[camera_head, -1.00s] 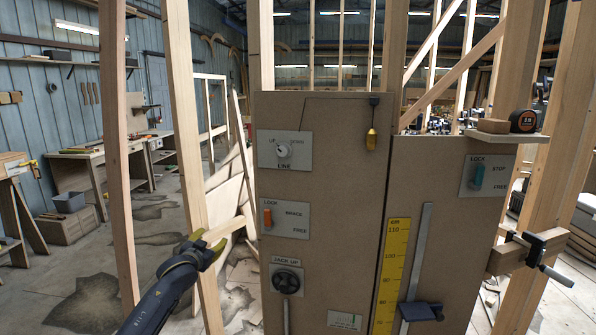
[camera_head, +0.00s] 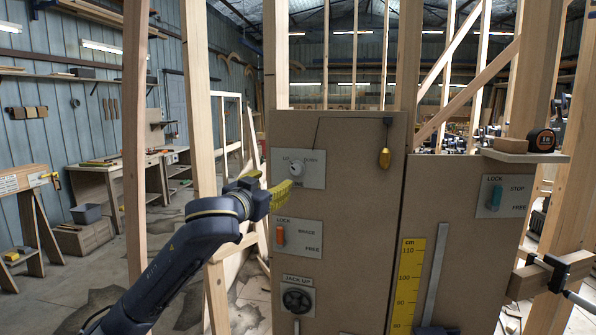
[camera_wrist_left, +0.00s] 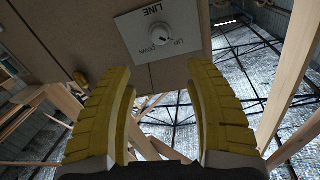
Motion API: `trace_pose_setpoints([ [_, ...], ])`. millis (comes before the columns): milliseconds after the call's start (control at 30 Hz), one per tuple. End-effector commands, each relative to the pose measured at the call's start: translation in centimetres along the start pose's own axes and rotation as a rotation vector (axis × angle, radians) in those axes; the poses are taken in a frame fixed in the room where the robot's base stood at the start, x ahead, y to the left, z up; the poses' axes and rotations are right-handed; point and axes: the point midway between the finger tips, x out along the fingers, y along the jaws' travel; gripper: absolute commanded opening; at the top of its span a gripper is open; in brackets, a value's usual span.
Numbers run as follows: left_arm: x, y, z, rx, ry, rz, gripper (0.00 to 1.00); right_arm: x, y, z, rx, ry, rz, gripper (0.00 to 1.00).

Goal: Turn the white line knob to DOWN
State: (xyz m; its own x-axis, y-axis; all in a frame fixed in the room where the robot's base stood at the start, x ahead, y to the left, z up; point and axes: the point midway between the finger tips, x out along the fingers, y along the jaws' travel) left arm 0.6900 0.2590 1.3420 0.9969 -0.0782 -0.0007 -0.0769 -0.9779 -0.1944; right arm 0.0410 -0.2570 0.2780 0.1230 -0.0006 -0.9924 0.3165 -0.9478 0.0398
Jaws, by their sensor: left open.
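The white line knob (camera_head: 296,169) sits on a pale plate (camera_head: 314,181) marked LINE, with UP at upper left and DOWN at upper right, on the brown panel. The knob's pointer is too small to read surely. In the left wrist view the knob (camera_wrist_left: 152,28) shows beyond the fingertips, between the two finger lines, with its plate upside down. My left gripper (camera_head: 283,189) has yellow fingers and is just left of and below the knob in the head view. It is open and empty, apart from the knob. My right gripper is not in view.
A yellow plumb weight (camera_head: 385,158) hangs right of the knob. A wooden post (camera_head: 201,130) stands left of the panel, near my left arm.

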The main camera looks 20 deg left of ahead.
Motion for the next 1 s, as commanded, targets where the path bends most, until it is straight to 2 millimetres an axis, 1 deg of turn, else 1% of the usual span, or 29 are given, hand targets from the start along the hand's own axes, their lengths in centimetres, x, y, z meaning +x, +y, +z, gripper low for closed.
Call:
trace_pose_setpoints([
  [167,2.2,-0.1,0.0,-0.003,-0.001,-0.001,0.55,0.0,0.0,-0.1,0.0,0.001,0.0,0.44],
  [500,8.5,-0.1,0.0,-0.001,0.0,-0.001,0.55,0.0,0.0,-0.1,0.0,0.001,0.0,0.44],
  [700,11.8,0.0,-0.1,-0.002,0.0,0.0,0.55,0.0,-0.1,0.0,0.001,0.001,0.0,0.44],
  [800,13.3,0.0,-0.1,0.0,0.0,-0.001,0.55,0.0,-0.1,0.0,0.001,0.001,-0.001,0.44],
  [1000,15.5,0.0,0.0,0.0,0.0,-0.001,0.55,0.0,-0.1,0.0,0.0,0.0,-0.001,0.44],
])
